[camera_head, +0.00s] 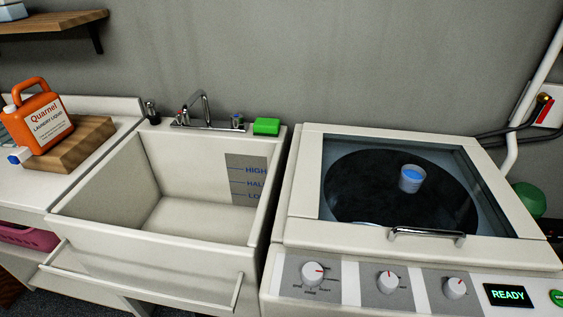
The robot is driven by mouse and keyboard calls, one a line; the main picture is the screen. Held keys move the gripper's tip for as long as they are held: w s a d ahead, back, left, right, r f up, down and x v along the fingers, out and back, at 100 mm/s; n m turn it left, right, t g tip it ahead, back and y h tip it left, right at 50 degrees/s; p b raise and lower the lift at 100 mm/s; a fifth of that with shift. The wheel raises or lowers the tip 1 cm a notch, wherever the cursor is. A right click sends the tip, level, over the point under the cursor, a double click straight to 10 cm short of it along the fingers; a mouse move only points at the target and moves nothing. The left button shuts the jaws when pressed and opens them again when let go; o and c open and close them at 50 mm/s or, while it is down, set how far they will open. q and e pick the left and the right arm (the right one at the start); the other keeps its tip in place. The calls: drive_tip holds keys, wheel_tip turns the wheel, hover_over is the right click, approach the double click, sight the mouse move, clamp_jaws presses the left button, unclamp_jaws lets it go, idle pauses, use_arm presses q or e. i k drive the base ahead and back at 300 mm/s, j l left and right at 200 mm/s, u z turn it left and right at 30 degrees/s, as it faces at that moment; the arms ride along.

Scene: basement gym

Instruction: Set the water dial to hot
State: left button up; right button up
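The white washing machine (292,226) stands at the right. Three white dials with red pointer marks sit on its front panel: a left dial (313,272) on a large grey plate, a middle dial (387,281) and a right dial (455,287). The lettering around them is too small to read, so I cannot tell which is the water dial or what it is set to. A display (507,295) reads READY in green. Neither of my grippers is in view.
The lid handle (427,234) juts above the dials. A blue-and-white cup (411,179) shows at the dark glass lid. Left of the machine are a sink (100,215) with a faucet (205,112), a green sponge (266,126) and an orange laundry jug (42,119) on a board.

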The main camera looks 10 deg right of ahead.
sight(388, 283)
drive_tip(key=z, duration=1.25)
drive_tip(key=j, duration=0.25)
drive_tip(key=i+j, duration=0.15)
drive_tip(key=k+j+u, duration=0.05)
drive_tip(key=j, duration=0.05)
